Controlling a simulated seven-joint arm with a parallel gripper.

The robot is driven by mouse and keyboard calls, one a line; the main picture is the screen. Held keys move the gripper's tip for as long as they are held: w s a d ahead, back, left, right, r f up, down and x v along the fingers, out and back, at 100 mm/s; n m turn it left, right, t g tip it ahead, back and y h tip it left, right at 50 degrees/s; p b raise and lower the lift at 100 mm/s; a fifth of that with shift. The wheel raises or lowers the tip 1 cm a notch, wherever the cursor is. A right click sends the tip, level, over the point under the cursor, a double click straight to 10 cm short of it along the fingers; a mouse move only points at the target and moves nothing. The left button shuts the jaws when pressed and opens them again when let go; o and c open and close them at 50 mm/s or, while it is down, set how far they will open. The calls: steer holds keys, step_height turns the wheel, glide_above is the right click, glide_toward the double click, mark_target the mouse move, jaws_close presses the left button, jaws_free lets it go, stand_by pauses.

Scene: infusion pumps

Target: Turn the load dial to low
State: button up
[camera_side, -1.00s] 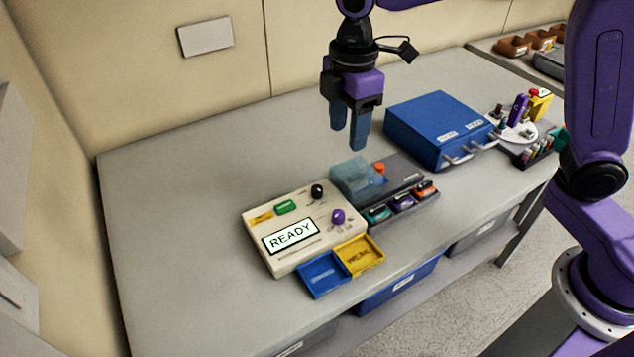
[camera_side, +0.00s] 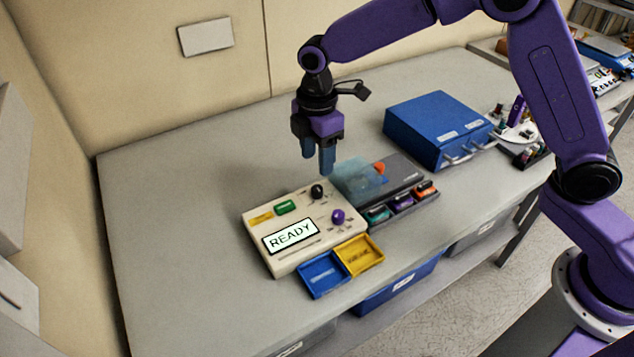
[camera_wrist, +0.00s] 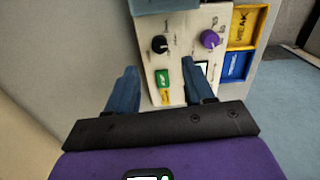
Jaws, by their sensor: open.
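The cream control panel (camera_side: 285,254) lies on the bench, its screen (camera_side: 290,236) reading READY. It has a black dial (camera_side: 317,191) near its back right edge and a purple dial (camera_side: 338,216) closer to the front. Their small markings are too blurred to read, so I cannot tell which is the load dial. Both the black dial (camera_wrist: 160,44) and purple dial (camera_wrist: 210,39) show in the wrist view. My gripper (camera_side: 317,160) is open and empty, pointing down above the panel's back edge near the black dial, touching nothing.
A green button (camera_side: 285,206) is at the panel's back left. Blue (camera_side: 323,274) and yellow (camera_side: 359,254) trays adjoin its front. A grey unit with a translucent blue cover (camera_side: 358,178) stands close on the right. A blue box (camera_side: 432,125) stands behind it. The bench's left is clear.

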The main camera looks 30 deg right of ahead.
mark_target(317, 188)
step_height(317, 188, down, 8)
steer(key=shift+f, duration=0.1)
stand_by(0.4)
jaws_close()
